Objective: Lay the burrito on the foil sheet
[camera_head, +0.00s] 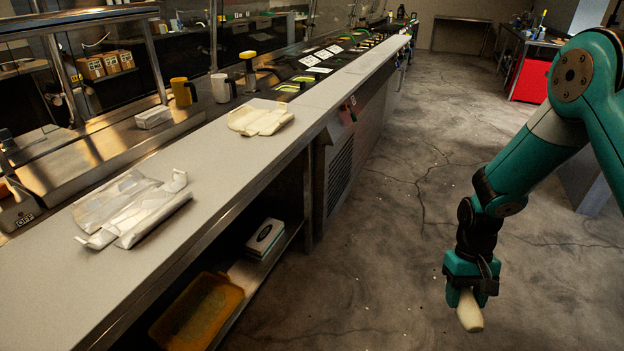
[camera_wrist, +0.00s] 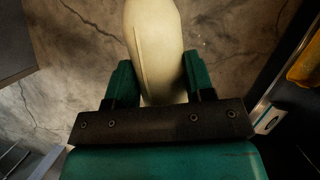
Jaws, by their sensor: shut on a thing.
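The burrito (camera_head: 469,312) is pale and rolled, and hangs in my gripper (camera_head: 468,294) above the floor at the lower right of the head view. In the wrist view the burrito (camera_wrist: 155,45) sits between the two green fingers of my gripper (camera_wrist: 156,80), which are shut on it. Crumpled silver foil (camera_head: 125,203) lies on the near part of the long counter at the left, well apart from my gripper. It appears to be several folded or rolled pieces. The foil does not show in the wrist view.
The long grey counter (camera_head: 232,150) runs away from me, with pale flat pieces (camera_head: 260,117) lying farther along it. Mugs (camera_head: 184,92) stand on its far side. A shelf below holds a yellow tray (camera_head: 198,312) and a box (camera_head: 265,238). The floor (camera_head: 400,200) between counter and arm is clear.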

